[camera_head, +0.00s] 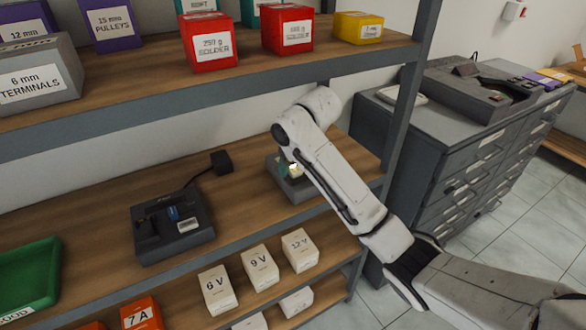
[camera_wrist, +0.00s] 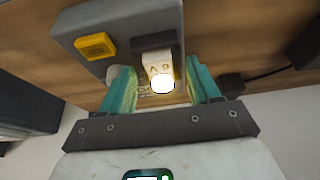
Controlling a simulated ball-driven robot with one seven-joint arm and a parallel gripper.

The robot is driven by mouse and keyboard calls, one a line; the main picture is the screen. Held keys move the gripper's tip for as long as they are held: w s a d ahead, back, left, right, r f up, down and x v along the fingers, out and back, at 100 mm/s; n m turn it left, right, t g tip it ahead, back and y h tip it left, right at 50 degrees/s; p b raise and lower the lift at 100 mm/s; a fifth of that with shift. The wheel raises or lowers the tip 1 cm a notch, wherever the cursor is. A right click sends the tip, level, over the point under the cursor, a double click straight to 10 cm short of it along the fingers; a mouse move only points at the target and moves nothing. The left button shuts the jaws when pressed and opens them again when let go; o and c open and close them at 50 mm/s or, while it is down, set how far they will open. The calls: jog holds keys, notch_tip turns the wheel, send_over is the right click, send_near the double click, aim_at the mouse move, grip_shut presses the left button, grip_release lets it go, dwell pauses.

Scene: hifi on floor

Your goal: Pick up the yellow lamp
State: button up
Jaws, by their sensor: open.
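A small lamp (camera_wrist: 160,72) with a bright, glowing yellow-white end and a pale body marked with a 9 or 6 and a V shows in the wrist view. It sits against a dark holder on a grey box (camera_wrist: 78,85). My gripper (camera_wrist: 160,80) is open, with one teal finger on each side of the lamp; I cannot tell whether they touch it. In the head view the glow of the lamp (camera_head: 294,167) shows at my gripper (camera_head: 289,168), over the grey box (camera_head: 297,190) on the middle shelf. My arm hides part of the box.
A yellow square (camera_wrist: 96,46) is on the grey box. A dark device (camera_head: 172,225) and a black plug with a cable (camera_head: 221,162) are to the left. The upper shelf (camera_head: 200,84) is above, and several white boxes (camera_head: 260,268) are below. A shelf post (camera_head: 405,110) is at right.

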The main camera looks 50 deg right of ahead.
jog(key=shift+c, duration=0.3)
grip_shut()
jog(key=shift+r, duration=0.1)
jog(key=shift+r, duration=0.6)
jog(key=s+a+p, duration=0.2)
jog(key=s, duration=0.6)
jog(key=s+a+p, duration=0.2)
jog(key=s+a, duration=0.1)
jog(key=s, duration=0.6)
jog(key=shift+s+p, duration=0.15)
jog(key=shift+p, duration=0.25)
